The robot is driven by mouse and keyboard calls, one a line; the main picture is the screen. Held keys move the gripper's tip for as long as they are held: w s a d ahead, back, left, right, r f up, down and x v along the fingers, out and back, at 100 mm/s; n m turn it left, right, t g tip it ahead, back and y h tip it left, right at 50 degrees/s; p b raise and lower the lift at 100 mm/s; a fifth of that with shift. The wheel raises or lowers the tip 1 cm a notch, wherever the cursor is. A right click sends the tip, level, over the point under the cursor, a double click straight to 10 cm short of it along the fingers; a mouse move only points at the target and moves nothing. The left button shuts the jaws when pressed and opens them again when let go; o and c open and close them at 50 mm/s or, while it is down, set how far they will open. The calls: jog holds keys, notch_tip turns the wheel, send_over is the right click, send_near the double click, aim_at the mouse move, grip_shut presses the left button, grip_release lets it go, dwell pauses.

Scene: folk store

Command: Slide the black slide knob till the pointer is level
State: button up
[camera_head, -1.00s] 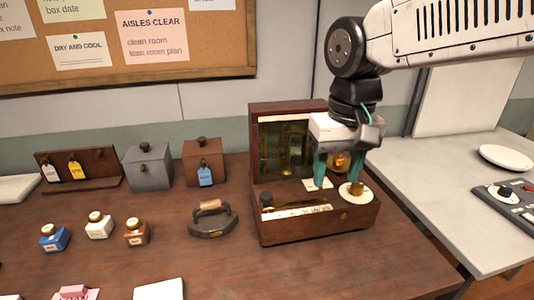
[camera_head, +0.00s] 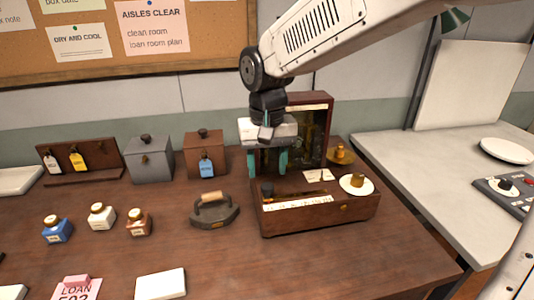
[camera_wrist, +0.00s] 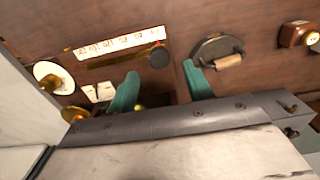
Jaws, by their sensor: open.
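The wooden scale box (camera_head: 320,213) stands on the brown table with its lid up. The black slide knob (camera_head: 267,188) is at the left end of its brass slot, behind a white number strip (camera_head: 297,203). It also shows in the wrist view (camera_wrist: 159,54). My gripper (camera_head: 267,172) is open, its teal fingers pointing down above the knob's end of the box. In the wrist view, my gripper (camera_wrist: 160,72) has one finger on either side of the knob's line, apart from the knob. I cannot make out the pointer; my gripper covers part of the box's back.
A white pan (camera_head: 366,188) with a brass weight and a brass dish (camera_head: 340,160) are at the box's right. A flat iron (camera_head: 214,211) stands close to its left. Small bottles and boxes are farther left.

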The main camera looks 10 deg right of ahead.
aim_at(268, 186)
jog(key=shift+f, duration=2.75)
jog(key=shift+f, duration=0.1)
jog(key=c, duration=0.7)
